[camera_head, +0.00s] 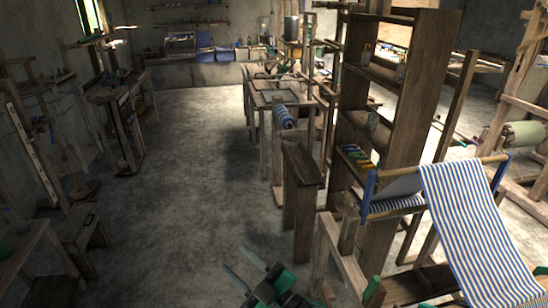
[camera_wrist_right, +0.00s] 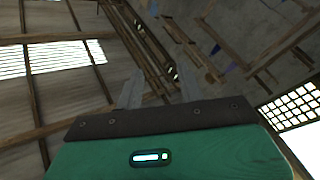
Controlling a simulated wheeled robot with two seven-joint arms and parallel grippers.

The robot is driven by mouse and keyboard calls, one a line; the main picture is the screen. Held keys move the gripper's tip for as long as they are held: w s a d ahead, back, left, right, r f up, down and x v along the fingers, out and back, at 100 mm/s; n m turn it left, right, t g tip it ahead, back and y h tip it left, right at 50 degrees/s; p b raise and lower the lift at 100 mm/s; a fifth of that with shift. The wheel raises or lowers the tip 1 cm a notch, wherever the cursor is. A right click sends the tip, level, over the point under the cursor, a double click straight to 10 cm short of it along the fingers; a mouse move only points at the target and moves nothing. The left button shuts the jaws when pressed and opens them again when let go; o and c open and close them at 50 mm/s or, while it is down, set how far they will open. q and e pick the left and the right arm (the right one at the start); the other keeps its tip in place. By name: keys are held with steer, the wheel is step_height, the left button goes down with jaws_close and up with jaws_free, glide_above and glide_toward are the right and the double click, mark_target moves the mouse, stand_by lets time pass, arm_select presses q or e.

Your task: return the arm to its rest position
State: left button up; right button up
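My right gripper (camera_head: 238,262) shows at the bottom middle of the head view, over the bare floor. Its two pale fingers stand apart with nothing between them. In the right wrist view my right gripper (camera_wrist_right: 158,70) also has its fingers apart and empty, against roof beams and bright windows. It touches nothing that I can see. The green and dark arm parts behind it are mine and are cut off by the bottom edge. My left gripper is in neither view.
A loom with blue-and-white striped cloth (camera_head: 470,225) stands at the right. A tall wooden shelf (camera_head: 415,95) and a narrow wooden stand (camera_head: 300,195) stand near it. Wooden benches (camera_head: 85,235) line the left. The concrete floor (camera_head: 180,210) between is clear.

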steer(key=s+d+f+m+h, duration=0.1)
steer(key=d+f+m+h, duration=0.5)
steer(key=d, duration=0.3)
steer(key=s+d+f+m+h, duration=0.2)
steer(key=d+f+m+h, duration=0.45)
steer(key=d, duration=0.25)
steer(key=s+d+f+m+g+h, duration=0.1)
steer(key=s+d+f+g, duration=0.25)
steer(key=s, duration=0.25)
steer(key=s+d+f+m+g+h, duration=0.1)
steer(key=s+d+f+g, duration=0.25)
steer(key=s, duration=0.25)
steer(key=s+d+f+g+h, duration=0.2)
steer(key=s+d+g, duration=0.1)
steer(key=s+d, duration=0.25)
step_height(320, 180, down, 31)
steer(key=a, duration=0.1)
steer(key=s+d+f+g, duration=0.1)
steer(key=s+f, duration=0.9)
steer(key=s+d+f+g, duration=0.1)
steer(key=s+d+f, duration=0.1)
steer(key=s+f, duration=0.7)
steer(key=shift+s+d+f, duration=0.25)
steer(key=shift+s+f, duration=0.15)
steer(key=shift+s, duration=0.2)
